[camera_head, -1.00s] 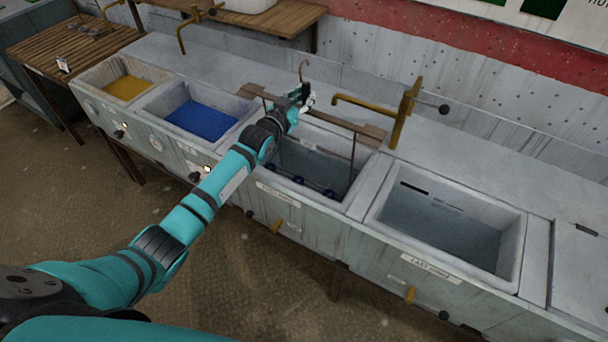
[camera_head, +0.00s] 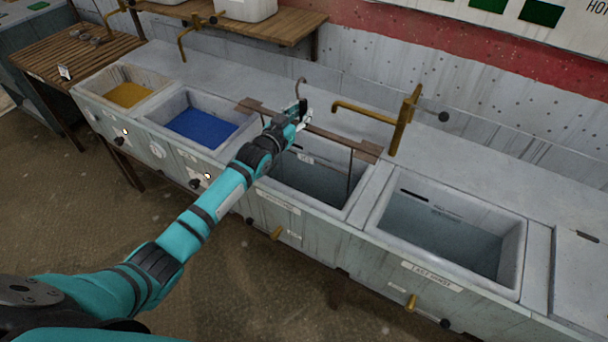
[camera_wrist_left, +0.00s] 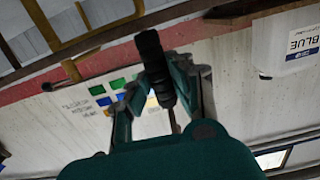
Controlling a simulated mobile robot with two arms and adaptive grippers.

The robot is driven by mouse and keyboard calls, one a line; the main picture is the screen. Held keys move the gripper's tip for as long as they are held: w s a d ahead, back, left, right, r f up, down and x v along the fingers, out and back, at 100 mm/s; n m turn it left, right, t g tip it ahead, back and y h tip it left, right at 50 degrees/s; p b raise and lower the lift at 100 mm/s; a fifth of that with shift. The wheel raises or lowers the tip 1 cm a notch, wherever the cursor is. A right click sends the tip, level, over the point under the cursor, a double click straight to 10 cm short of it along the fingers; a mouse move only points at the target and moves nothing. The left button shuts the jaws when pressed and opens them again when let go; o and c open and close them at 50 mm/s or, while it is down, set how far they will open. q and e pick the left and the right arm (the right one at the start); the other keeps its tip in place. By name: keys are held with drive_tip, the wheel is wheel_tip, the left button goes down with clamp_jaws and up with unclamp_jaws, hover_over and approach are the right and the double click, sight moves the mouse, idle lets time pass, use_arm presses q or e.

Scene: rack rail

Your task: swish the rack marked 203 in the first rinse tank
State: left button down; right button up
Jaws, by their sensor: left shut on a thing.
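The rack is a brown crossbar (camera_head: 345,143) with a curved hook on top and thin rods hanging down. It spans above the first rinse tank (camera_head: 357,212), its rods reaching down inside. No 203 mark is readable on it. My left gripper (camera_head: 303,112) is shut on the rack at the middle of the bar, below the hook. My arm covers the tank's left part. The rack's lower end is not visible. My right gripper is out of view.
The last rinse tank (camera_head: 440,237) is to the right. Tanks of blue liquid (camera_head: 203,122) and yellow liquid (camera_head: 128,93) are to the left. A brass tap (camera_head: 401,120) stands close behind the bar's right end. A wooden shelf (camera_head: 280,27) is behind.

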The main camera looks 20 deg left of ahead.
use_arm(q)
drive_tip(key=shift+r, duration=0.1)
drive_tip(key=shift+w+d+b, duration=0.1)
drive_tip(key=shift+w+b, duration=0.4)
drive_tip(key=shift+b, duration=0.1)
drive_tip(key=shift+b+x, duration=0.8)
drive_tip(key=shift+x, duration=0.25)
drive_tip(key=shift+r, duration=0.15)
idle(1.7)
drive_tip(key=r+p, duration=0.5)
drive_tip(key=r, duration=0.1)
drive_tip(key=s+r+p, duration=0.1)
drive_tip(key=r+p, duration=1.1)
drive_tip(key=shift+s, duration=0.4)
drive_tip(key=shift+f, duration=0.1)
